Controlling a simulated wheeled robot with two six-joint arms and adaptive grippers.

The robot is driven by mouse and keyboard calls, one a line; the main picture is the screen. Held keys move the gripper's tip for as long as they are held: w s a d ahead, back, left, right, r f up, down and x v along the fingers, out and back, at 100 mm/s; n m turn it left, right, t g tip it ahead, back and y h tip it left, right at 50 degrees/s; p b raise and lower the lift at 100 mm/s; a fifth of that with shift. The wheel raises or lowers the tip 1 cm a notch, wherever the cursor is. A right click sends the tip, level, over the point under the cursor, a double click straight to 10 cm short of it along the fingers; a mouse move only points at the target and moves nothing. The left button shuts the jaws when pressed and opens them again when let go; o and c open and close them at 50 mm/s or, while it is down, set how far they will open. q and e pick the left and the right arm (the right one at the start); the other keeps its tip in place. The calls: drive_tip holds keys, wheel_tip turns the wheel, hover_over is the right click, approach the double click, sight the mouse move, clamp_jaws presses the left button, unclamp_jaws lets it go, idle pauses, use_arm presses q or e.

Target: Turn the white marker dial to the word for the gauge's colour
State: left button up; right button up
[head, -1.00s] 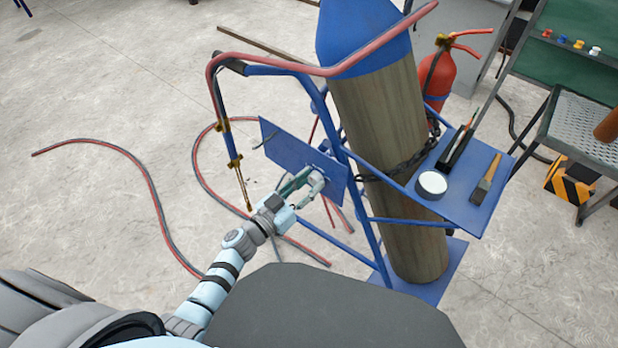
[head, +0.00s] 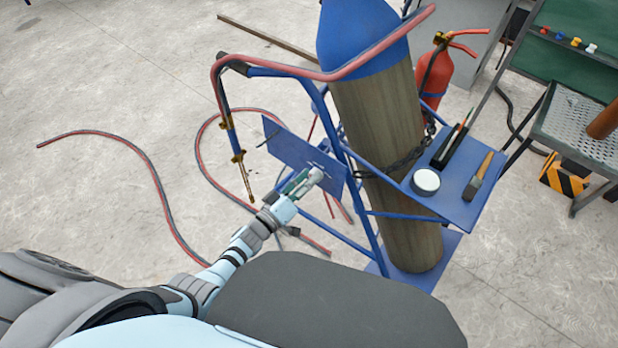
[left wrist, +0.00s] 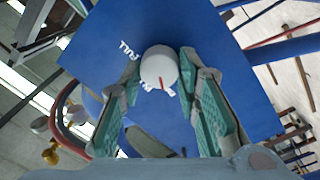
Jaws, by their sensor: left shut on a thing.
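In the head view the blue panel (head: 285,145) hangs on the cart's left side, and my gripper hides most of the dial. White lettering that looks like "FULL" (left wrist: 129,48) shows left of the dial; another word below it (left wrist: 150,88) is partly covered. My left gripper (head: 308,181) is shut on the dial, with its green-padded fingers (left wrist: 158,75) on either side. I cannot make out the gauge or its colour. My right gripper is not in view.
A gas cylinder (head: 385,150) with a blue top stands chained on the blue cart. A cart shelf (head: 450,208) holds a white round item (head: 425,182) and a brush (head: 478,175). Red-and-black hoses (head: 160,190) lie on the floor. A red extinguisher (head: 434,75) stands behind.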

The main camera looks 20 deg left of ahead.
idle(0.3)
use_arm(q)
drive_tip(key=o, duration=1.2)
drive_tip(key=shift+c, duration=0.2)
drive_tip(key=shift+s, duration=0.1)
drive_tip(key=v, duration=1.1)
drive_tip(key=shift+s+a, duration=0.25)
drive_tip(key=shift+s, duration=0.1)
